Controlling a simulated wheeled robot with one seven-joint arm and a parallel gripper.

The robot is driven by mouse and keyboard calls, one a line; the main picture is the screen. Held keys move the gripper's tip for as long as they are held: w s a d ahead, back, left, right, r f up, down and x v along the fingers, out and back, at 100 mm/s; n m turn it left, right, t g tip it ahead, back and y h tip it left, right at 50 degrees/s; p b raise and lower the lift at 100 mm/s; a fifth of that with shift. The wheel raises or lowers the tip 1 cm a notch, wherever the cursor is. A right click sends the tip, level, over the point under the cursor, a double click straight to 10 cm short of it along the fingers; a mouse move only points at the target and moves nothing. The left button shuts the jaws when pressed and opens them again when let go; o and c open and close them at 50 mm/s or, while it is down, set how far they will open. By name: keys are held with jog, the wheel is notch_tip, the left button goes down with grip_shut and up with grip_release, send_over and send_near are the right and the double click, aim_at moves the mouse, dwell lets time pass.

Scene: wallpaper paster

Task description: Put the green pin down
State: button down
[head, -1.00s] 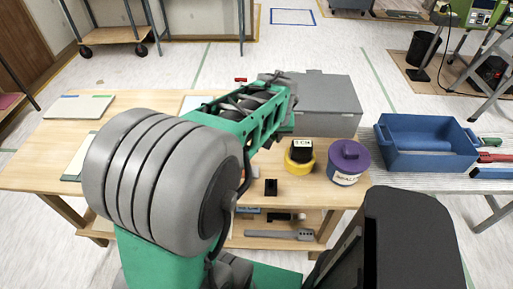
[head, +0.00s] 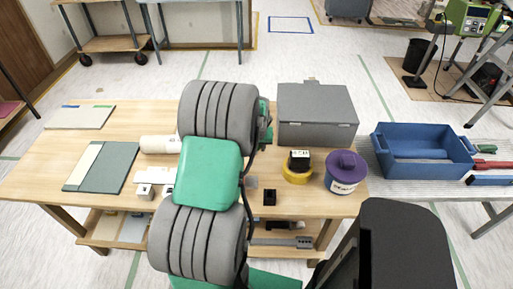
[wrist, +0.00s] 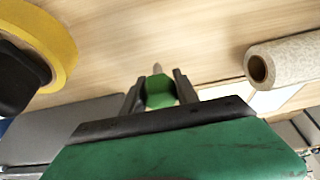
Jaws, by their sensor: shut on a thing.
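The green pin (wrist: 159,92) shows in the wrist view between the two dark fingers of my gripper (wrist: 158,90). My gripper is shut on it. A thin, pale tip of the pin sticks out past the fingers against the wooden table (wrist: 190,45). I cannot tell whether the tip touches the table. In the head view my own arm hides the gripper and the pin. The wooden table (head: 50,165) also shows there.
On the table are a grey box (head: 317,105), a yellow tape roll (head: 297,174), a purple-lidded tub (head: 344,172), a pale roll (head: 159,144) and a green-and-cream board (head: 101,166). A blue bin (head: 425,150) stands at the right. Bare wood lies at the table's left.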

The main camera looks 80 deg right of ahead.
jog(key=shift+f, duration=0.65)
jog(key=shift+f, duration=0.1)
jog(key=shift+f, duration=0.15)
jog(key=c, duration=0.9)
grip_release()
